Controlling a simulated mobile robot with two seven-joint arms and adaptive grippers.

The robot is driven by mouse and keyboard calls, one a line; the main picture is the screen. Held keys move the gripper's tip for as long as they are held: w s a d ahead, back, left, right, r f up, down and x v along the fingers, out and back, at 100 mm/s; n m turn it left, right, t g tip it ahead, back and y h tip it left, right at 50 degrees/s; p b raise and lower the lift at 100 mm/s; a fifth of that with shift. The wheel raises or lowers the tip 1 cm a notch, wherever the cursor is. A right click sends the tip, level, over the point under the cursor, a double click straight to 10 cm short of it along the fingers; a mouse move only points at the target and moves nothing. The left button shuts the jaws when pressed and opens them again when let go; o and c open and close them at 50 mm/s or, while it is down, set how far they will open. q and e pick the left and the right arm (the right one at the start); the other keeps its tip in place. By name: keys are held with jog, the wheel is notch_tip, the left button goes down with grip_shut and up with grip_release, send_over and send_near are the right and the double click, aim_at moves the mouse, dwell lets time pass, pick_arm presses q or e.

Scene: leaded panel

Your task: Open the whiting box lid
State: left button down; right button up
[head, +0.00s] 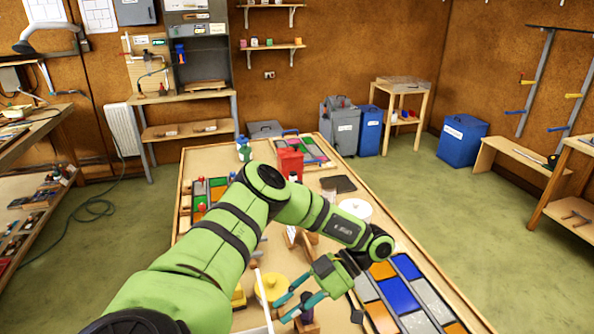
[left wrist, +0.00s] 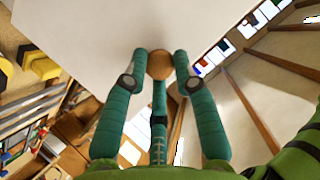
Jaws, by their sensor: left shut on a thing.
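My left gripper (head: 280,311) is low over the near part of the table, its teal fingers pointing left. In the left wrist view its fingers (left wrist: 160,72) are closed around a round wooden knob (left wrist: 160,63). The knob sits on a broad, flat white panel (left wrist: 100,25), which looks like the whiting box lid. In the head view a thin, steep white strip (head: 263,300) beside the fingertips looks like this panel seen edge-on. I cannot make out the box itself or whether the panel touches it. My right gripper is not in view.
On the table (head: 458,305), a yellow round piece (head: 271,287) lies close to the white strip. A red container (head: 290,163) and a white disc (head: 355,208) are farther back.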

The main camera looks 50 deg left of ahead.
pick_arm(q)
jog(key=shift+w+d+f, duration=0.1)
jog(key=shift+w+f, duration=0.05)
jog(key=shift+f, duration=0.05)
dwell(0.3)
jog(key=c, duration=1)
grip_release()
jog(key=shift+r, duration=0.1)
jog(key=v, duration=0.7)
jog(key=shift+w, duration=0.15)
